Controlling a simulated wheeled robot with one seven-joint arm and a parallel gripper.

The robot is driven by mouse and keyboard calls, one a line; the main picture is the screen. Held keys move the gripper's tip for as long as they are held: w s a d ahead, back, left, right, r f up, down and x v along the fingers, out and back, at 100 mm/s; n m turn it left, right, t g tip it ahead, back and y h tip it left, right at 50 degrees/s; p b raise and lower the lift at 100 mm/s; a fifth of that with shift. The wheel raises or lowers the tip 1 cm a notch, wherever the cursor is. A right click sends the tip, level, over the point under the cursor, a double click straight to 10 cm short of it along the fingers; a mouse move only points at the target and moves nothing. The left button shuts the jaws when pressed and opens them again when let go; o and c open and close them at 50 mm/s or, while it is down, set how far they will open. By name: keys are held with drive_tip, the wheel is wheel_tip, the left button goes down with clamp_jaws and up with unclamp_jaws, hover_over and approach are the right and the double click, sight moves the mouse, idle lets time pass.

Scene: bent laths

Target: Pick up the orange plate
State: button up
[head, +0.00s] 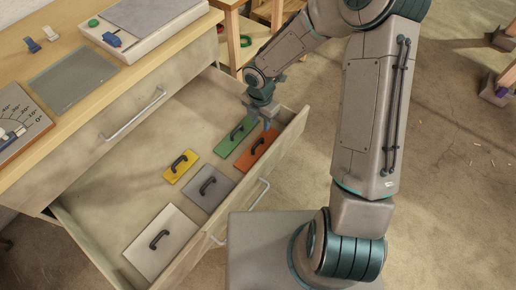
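The orange plate (242,164) lies flat in the open drawer, close to its front right wall, with a dark bow handle on top. My gripper (267,124) points down into the drawer over the far right end of the orange plate. Its fingers are small and partly hidden by my wrist, so I cannot tell whether they are open or touch the plate or its handle. The orange plate appears to rest on the drawer floor.
The drawer (101,207) also holds a green plate (226,148), a yellow plate (172,173), a grey plate (205,201) and a pale plate (150,262), all with dark handles. The drawer's left part is bare. A bench top (55,48) with tools stands above a closed drawer.

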sight(258, 143)
drive_tip(key=shift+n, duration=0.3)
drive_tip(key=f, duration=0.3)
drive_tip(key=f+b, duration=0.1)
drive_tip(key=f, duration=0.2)
drive_tip(key=f+b, duration=0.1)
drive_tip(key=f, duration=0.2)
drive_tip(key=shift+a+f, duration=0.35)
drive_tip(key=shift+f, duration=0.05)
drive_tip(key=f, duration=0.2)
drive_tip(key=f+b, duration=0.1)
drive_tip(key=f, duration=0.1)
drive_tip(key=shift+a+f, duration=0.2)
drive_tip(key=shift+f, duration=0.2)
clamp_jaws()
